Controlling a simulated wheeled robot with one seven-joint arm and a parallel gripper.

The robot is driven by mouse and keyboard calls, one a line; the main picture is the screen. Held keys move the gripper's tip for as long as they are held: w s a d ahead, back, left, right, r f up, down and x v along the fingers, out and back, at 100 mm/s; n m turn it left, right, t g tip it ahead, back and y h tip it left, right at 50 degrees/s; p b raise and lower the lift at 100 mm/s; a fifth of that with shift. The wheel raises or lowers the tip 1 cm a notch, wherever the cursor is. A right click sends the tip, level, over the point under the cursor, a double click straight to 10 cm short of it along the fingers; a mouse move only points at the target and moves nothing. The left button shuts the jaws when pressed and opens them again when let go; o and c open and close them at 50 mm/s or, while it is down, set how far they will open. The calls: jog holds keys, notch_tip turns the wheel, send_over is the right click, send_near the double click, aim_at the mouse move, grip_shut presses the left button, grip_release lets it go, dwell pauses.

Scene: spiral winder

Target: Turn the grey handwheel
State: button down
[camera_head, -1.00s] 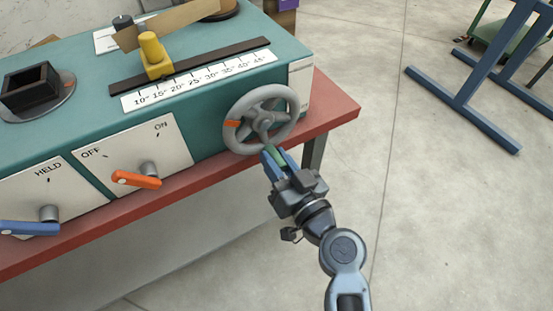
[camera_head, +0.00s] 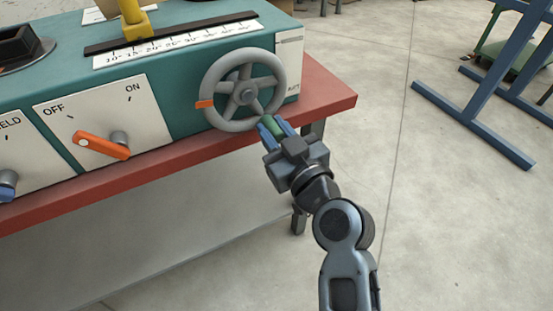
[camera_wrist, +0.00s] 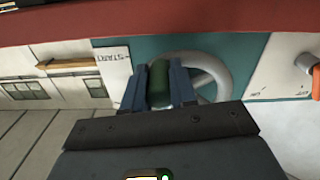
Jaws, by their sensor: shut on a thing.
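The grey handwheel (camera_head: 244,56) is on the right end of the teal machine's front, with several spokes and an orange mark (camera_head: 204,104) on the left of its rim. It also shows partly in the wrist view (camera_wrist: 222,72), behind my fingers. My gripper (camera_head: 272,127) is at the wheel's lower right. Its blue fingers are shut on a green handle, which shows upright between them in the wrist view (camera_wrist: 158,86). The handle appears to stand out from the wheel's rim; the joint is hidden by my fingers.
The machine stands on a red-topped bench (camera_head: 325,92). An orange OFF/ON lever (camera_head: 103,146) and a blue lever (camera_head: 7,186) are left of the wheel. A scale (camera_head: 178,44) with a yellow pointer (camera_head: 135,22) is on top. A blue frame (camera_head: 465,115) stands at right; floor between is clear.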

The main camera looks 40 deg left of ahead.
jog(key=w+r+n+b, duration=0.1)
jog(key=r+n+b, duration=0.3)
jog(key=n+b, duration=0.4)
jog(key=w+d+r+n+b, duration=0.1)
jog(key=w+r+n+b, duration=0.1)
jog(key=r+n+b, duration=0.3)
jog(key=shift+w+d+n+b, duration=0.25)
jog(key=shift+n+b, duration=1.85)
jog(key=shift+b, duration=0.9)
jog(key=c, duration=0.9)
grip_release()
jog(key=shift+a, duration=0.1)
jog(key=p+v, duration=0.1)
jog(key=v, duration=0.7)
